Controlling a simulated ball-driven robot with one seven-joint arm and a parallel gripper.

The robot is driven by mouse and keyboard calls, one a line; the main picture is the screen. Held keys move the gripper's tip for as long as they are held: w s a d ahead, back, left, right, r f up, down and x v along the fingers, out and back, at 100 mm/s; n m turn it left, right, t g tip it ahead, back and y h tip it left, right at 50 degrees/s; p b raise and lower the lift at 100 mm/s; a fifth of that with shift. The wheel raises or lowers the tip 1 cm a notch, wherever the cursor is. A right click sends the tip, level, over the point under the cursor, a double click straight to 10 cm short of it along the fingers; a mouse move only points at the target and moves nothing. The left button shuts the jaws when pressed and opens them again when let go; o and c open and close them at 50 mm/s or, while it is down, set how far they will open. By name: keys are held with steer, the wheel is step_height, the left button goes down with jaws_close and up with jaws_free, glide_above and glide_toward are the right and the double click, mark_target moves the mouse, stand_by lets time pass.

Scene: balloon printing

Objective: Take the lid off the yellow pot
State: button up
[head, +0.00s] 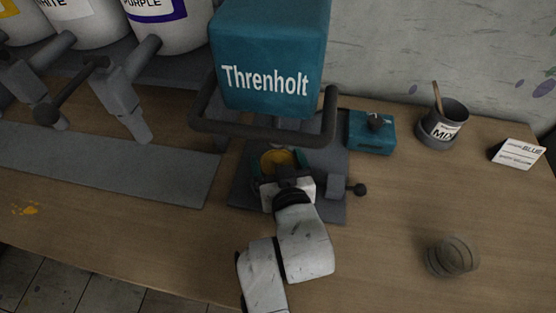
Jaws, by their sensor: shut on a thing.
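A round yellow thing (278,159) shows low in the teal press, inside a dark and teal surround. I cannot tell whether it is the yellow pot or its lid, and no separate lid can be made out. My gripper (281,174) reaches in from the front and is shut on this yellow thing. The white gripper body hides its near side, and the fingertips are hard to make out.
The teal "Threnholt" press (268,75) stands over my gripper, with a dark bar frame (262,138) around it and a knobbed lever (358,190) on the right. White tanks (172,25) stand upper left. A teal box (371,133), mixing cup (443,125), label card (517,153) and clear cup (452,257) are right.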

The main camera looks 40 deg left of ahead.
steer(key=shift+r, duration=0.1)
steer(key=shift+r, duration=0.45)
steer(key=shift+s+d+r, duration=0.15)
steer(key=shift+d+r, duration=0.05)
steer(key=shift+d, duration=0.05)
steer(key=s+d, duration=0.3)
steer(key=d, duration=0.1)
steer(key=s+d+b, duration=0.1)
steer(key=s+d, duration=0.2)
steer(key=d, duration=0.1)
steer(key=s+d+b, duration=0.1)
steer(key=s+d, duration=0.2)
steer(key=d, duration=0.2)
steer(key=shift+s, duration=0.2)
steer(key=shift+s+d, duration=0.45)
steer(key=shift+d, duration=0.1)
